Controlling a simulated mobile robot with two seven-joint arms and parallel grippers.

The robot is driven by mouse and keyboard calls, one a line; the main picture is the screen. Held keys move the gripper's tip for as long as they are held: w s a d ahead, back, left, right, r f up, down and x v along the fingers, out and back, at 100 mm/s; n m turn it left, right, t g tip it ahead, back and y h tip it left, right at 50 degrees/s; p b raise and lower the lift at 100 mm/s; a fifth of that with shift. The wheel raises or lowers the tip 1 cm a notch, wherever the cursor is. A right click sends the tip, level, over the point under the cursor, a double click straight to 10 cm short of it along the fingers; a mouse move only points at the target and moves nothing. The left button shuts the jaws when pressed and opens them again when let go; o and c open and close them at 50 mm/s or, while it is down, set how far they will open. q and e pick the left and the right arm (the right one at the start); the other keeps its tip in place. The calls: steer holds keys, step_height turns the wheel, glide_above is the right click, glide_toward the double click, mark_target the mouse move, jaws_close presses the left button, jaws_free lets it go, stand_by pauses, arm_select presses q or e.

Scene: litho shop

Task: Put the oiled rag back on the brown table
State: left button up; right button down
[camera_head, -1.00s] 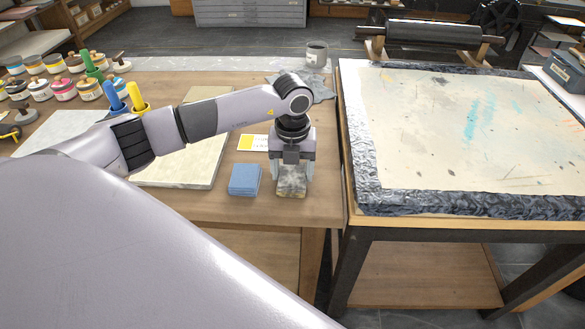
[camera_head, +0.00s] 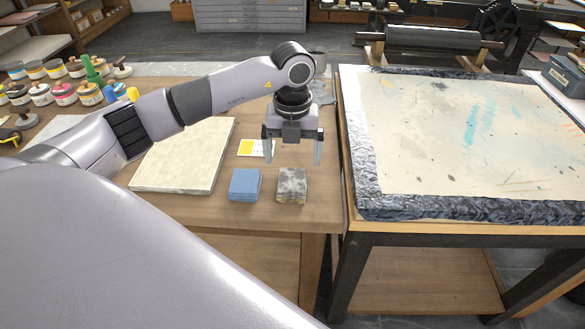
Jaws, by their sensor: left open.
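A mottled grey, stained folded cloth (camera_head: 291,185), which looks like the oiled rag, lies flat near the front right corner of the brown table (camera_head: 262,216). My left gripper (camera_head: 292,157) is open and empty just above and behind this cloth, its fingers pointing down and apart from it. The right gripper is not in view.
A blue folded cloth (camera_head: 245,184) lies just left of the rag. A pale stone slab (camera_head: 188,158), a yellow-and-white card (camera_head: 252,147) and a crumpled grey cloth (camera_head: 321,92) are nearby. A table with a stained, paper-covered bed (camera_head: 440,140) stands to the right.

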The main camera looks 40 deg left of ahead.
arm_select(q)
step_height(320, 180, up, 5)
steer(key=shift+r, duration=0.15)
stand_by(0.5)
